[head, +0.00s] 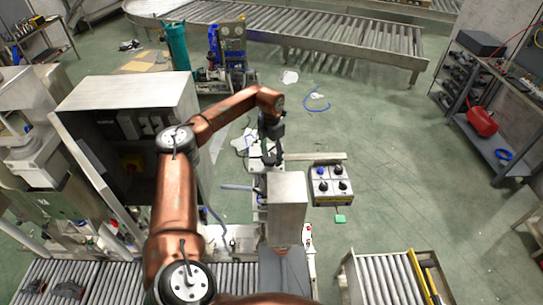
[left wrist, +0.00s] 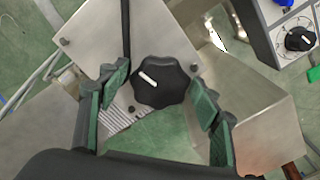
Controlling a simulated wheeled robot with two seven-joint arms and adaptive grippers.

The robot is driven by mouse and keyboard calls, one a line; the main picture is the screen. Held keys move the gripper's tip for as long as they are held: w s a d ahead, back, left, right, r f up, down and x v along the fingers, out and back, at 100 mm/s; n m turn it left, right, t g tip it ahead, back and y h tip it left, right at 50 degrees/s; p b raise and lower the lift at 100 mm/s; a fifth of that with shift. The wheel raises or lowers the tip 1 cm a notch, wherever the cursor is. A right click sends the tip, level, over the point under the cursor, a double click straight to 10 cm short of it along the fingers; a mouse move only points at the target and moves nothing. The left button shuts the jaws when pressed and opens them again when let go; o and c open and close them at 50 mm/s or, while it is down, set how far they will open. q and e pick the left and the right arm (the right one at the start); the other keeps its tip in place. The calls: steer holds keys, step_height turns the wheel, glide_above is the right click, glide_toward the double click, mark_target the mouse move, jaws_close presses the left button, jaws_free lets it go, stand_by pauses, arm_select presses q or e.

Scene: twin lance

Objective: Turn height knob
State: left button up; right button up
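In the left wrist view a black lobed knob (left wrist: 161,82) with a white pointer line sits on a grey metal plate (left wrist: 98,38). The white line points to the upper left. My left gripper (left wrist: 158,105) is open, its green-padded fingers on either side of the knob with visible gaps. Whether the fingers are level with the knob is hard to tell. In the head view my left gripper (head: 271,152) hangs at the end of the copper arm, above the machine behind a grey metal box (head: 287,205). The knob cannot be made out there. My right gripper is not in view.
A control box (head: 331,185) with several knobs stands right of the machine; part of it (left wrist: 291,32) shows in the left wrist view. An open metal cabinet (head: 125,92) is at the left. Roller conveyors (head: 310,28) run at the back. Green floor (head: 415,165) is clear at the right.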

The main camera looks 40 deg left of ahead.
mark_target(271, 157)
arm_select(q)
steer(key=shift+o, duration=1)
steer(key=shift+s+f, duration=0.1)
steer(key=shift+f, duration=0.05)
step_height(271, 157, up, 12)
